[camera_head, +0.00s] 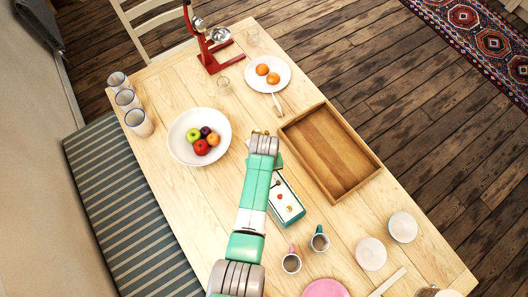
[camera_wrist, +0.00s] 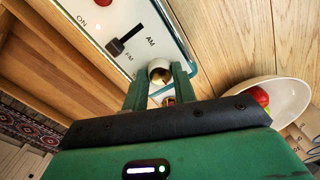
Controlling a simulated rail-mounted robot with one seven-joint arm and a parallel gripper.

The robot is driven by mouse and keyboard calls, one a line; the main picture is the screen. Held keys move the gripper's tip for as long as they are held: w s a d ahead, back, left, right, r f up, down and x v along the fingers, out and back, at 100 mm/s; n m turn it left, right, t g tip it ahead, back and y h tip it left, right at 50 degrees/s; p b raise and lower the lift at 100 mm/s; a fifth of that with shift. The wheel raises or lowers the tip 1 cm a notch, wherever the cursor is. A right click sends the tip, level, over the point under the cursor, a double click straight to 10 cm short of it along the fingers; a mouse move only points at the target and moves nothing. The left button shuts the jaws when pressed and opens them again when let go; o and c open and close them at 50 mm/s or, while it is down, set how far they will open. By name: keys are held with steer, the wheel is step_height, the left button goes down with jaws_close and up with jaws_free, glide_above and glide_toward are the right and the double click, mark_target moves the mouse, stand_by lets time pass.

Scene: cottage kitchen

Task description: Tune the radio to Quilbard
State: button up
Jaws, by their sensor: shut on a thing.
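The radio (camera_head: 288,208) lies on the table with its white face up and a teal case, partly hidden under my arm. In the wrist view, the radio's face (camera_wrist: 92,18) shows a red button (camera_wrist: 103,2) by the word ON and a dark slider (camera_wrist: 116,46) towards the FM end of its slot. From the head view, my gripper (camera_head: 264,142) is over the radio's far end. The tuning scale and station names cannot be read.
An empty wooden tray (camera_head: 371,169) lies close to the radio's right. A fruit bowl (camera_head: 178,147) stands to the left. A plate with oranges (camera_head: 284,84) and a red juicer (camera_head: 208,62) are farther back.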

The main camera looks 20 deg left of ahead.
steer(key=m, duration=1.1)
steer(key=shift+p, duration=0.3)
steer(key=m, duration=0.3)
steer(key=shift+m, duration=0.3)
steer(key=m, duration=0.5)
steer(key=shift+o, duration=0.2)
steer(key=shift+m, duration=2.5)
steer(key=shift+c, duration=0.2)
steer(key=o, duration=1)
